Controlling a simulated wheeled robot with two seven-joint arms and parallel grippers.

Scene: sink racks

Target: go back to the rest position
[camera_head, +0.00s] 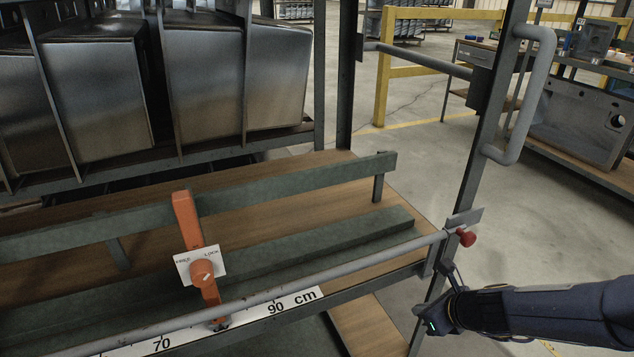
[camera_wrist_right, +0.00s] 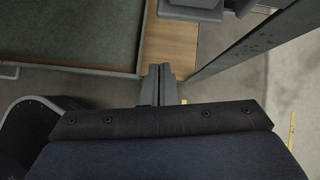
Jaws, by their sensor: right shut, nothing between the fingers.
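My right gripper (camera_head: 422,312) is at the lower right of the head view, beside the rack's right upright post. Its fingers are shut with nothing between them, and they also show together in the right wrist view (camera_wrist_right: 158,84). The right arm comes in from the right edge. In the head view the gripper looks close to the post; I cannot tell whether they touch. My left gripper is not in view.
A rack with a wooden shelf (camera_head: 330,180) and metal sinks (camera_head: 205,80) fills the left. An orange slider (camera_head: 188,230) sits on a ruler rail, and a red knob (camera_head: 466,238) is at the rail's end. Open floor (camera_head: 560,220) lies to the right.

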